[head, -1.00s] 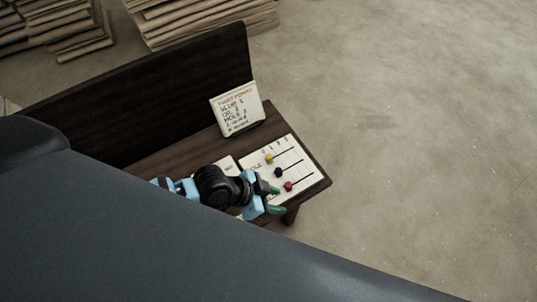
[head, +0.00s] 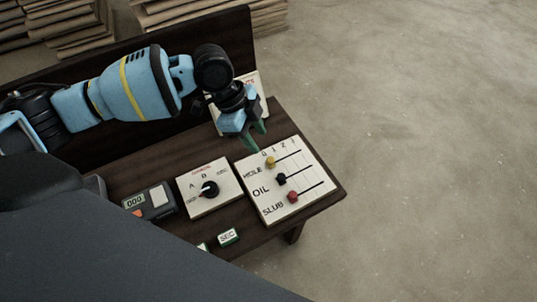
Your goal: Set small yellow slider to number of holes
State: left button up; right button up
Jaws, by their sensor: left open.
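A white slider board (head: 312,182) lies on the dark bench, with rows marked HOLE, OIL and SLUB. The small yellow slider (head: 270,162) sits near the left end of the HOLE slot. The black slider (head: 281,178) and the red slider (head: 292,196) sit near the left ends of their slots. My left gripper (head: 258,134) is open and empty, with its green fingertips just behind the board's upper left corner, apart from the yellow slider. A white note card (head: 257,84) stands behind it, mostly hidden by my gripper, so its writing cannot be read. My right gripper is not in view.
Left of the board on the bench (head: 135,178) are a white panel (head: 222,173) with a black knob, a grey counter (head: 150,203) showing 000, and a SEC block (head: 228,237). A dark backboard (head: 242,35) rises behind. Open floor lies to the right.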

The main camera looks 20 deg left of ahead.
aim_at(271, 159)
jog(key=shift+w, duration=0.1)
pick_arm(q)
jog(key=b+x, duration=0.2)
jog(key=x, duration=0.4)
jog(key=shift+d+f, duration=0.15)
jog(key=shift+f, duration=0.2)
jog(key=shift+d+f, duration=0.2)
jog(key=shift+f, duration=0.3)
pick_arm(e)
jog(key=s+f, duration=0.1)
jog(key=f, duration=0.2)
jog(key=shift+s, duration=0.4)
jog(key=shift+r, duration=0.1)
pick_arm(q)
jog(key=c, duration=0.8)
grip_shut()
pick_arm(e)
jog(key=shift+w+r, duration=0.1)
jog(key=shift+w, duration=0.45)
